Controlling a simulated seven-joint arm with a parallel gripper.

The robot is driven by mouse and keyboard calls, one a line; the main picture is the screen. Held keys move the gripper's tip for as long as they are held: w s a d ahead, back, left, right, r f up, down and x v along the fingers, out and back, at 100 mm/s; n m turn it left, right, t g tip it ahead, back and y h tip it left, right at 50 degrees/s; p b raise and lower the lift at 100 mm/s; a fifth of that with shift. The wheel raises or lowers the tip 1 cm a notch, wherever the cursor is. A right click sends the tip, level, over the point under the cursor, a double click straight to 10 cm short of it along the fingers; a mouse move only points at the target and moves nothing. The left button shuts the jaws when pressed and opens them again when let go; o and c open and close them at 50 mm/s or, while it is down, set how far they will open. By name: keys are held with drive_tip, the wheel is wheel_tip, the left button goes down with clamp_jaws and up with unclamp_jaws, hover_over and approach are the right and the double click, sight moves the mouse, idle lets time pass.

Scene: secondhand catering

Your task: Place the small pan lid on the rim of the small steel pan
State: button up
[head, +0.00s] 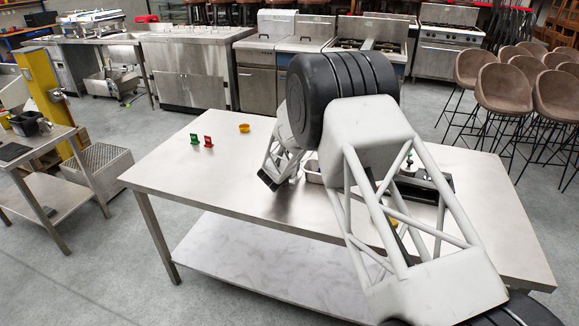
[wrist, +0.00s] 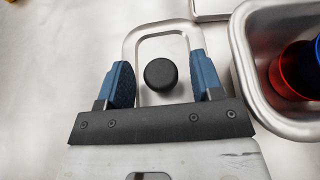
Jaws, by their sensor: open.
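The small pan lid (wrist: 150,38) is a steel plate with rounded corners and a round black knob (wrist: 160,74), seen in the wrist view. My gripper (wrist: 159,62) is open, with its blue fingers on either side of the knob and a gap to each. A steel pan (wrist: 245,65) stands right of the lid and holds red and blue things. Another steel edge (wrist: 208,9) shows at the top; I cannot tell which is the small steel pan. In the head view my arm hides the lid, and a steel pan (head: 313,172) shows partly beside it.
The steel table (head: 240,210) is clear at its left front. A green piece (head: 195,139), a red piece (head: 208,142) and a yellow bowl (head: 244,128) stand at the back left. A black object (head: 438,184) lies right of my arm, partly hidden.

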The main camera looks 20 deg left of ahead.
drive_tip(key=shift+r, duration=0.15)
drive_tip(key=shift+s+r, duration=0.15)
drive_tip(key=shift+s, duration=0.1)
drive_tip(key=shift+v, duration=5.65)
drive_tip(key=shift+r, duration=0.15)
